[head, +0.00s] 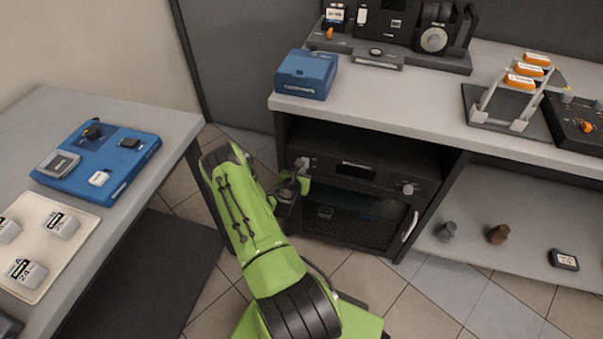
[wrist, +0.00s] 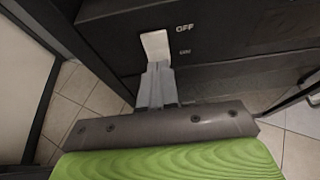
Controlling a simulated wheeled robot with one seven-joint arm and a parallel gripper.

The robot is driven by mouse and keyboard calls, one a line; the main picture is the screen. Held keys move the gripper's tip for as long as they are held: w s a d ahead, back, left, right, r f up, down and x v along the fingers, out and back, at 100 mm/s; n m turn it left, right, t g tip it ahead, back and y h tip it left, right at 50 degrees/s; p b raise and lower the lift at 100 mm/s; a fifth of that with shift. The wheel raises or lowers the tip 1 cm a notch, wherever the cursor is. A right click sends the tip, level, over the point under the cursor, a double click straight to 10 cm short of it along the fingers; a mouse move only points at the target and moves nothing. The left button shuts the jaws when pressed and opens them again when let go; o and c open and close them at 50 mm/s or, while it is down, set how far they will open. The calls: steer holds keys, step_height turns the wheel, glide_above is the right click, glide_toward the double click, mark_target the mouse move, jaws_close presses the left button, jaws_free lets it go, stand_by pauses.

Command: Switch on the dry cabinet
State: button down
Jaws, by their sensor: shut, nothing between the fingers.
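The dry cabinet (head: 345,219) is a black unit under the bench, with a dark display (head: 356,171), a round knob (head: 407,188) and a shut glass door with a pale handle (head: 410,226). In the wrist view a pale switch (wrist: 155,44) sits on the cabinet's dark front (wrist: 225,50), with "OFF" printed beside its upper part and "ON" lower down. My gripper (wrist: 157,68) is shut and empty, its fingertips at the switch's lower end; I cannot tell whether they touch. The lower end is hidden, and I cannot tell which way the switch is set. In the head view my gripper (head: 300,184) is at the cabinet's upper left.
A blue box (head: 307,75) stands on the bench above. The left table (head: 136,111) holds a blue tray (head: 72,178) and a cream tray (head: 38,217). Several small items lie on the open shelf (head: 525,246) at right. Tiled floor is clear before the cabinet.

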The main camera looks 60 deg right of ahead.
steer(key=shift+d, duration=0.3)
stand_by(0.4)
steer(key=shift+r+p, duration=0.65)
steer(key=shift+r, duration=0.15)
steer(key=shift+w, duration=0.1)
